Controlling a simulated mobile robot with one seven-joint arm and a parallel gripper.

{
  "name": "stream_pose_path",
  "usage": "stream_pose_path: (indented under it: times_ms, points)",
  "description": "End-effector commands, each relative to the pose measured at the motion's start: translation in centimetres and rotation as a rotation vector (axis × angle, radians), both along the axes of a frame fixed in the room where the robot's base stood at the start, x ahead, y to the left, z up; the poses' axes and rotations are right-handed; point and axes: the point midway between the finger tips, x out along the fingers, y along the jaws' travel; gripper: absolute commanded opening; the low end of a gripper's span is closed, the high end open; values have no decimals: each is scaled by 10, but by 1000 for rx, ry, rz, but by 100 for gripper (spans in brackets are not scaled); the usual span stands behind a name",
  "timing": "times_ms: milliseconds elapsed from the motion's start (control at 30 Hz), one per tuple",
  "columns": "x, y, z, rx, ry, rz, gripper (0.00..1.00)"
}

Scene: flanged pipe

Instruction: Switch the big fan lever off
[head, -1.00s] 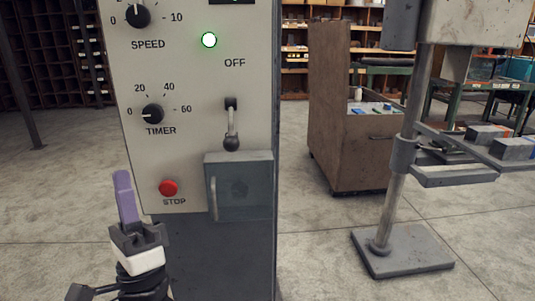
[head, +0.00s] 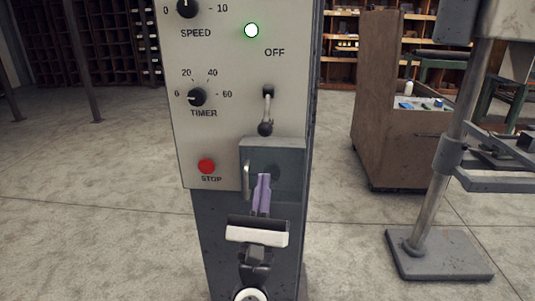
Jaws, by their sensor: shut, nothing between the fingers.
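The lever (head: 266,112) is on the pale front of a control cabinet (head: 222,70). Its dark ball knob points down, away from the OFF label (head: 275,52) above it. My gripper (head: 262,177) has purple fingers pointing up and pressed together, holding nothing. In the picture it is below the lever, in front of a grey box with a handle (head: 291,165) on the cabinet. It is apart from the lever in the picture. Its depth from the box is hard to tell.
A lit green-white lamp (head: 251,30) is above the lever. Left of it are the speed knob (head: 188,8), timer knob (head: 197,97) and red STOP button (head: 206,166). A drill-press-like stand (head: 438,255) and a brown cabinet (head: 385,130) are at right. The floor at left is clear.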

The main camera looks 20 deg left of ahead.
Motion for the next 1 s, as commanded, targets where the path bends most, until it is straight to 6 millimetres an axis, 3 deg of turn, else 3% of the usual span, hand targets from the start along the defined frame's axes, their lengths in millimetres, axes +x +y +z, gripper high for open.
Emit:
stream_pose_path:
  times_ms: [300, 500, 1000]
  points:
    - [35, 7, 46, 0, -2, -1, 0]
    - [55, 11, 65, 0, -2, -1, 0]
    - [64, 13, 71, -1, -1, -1, 0]
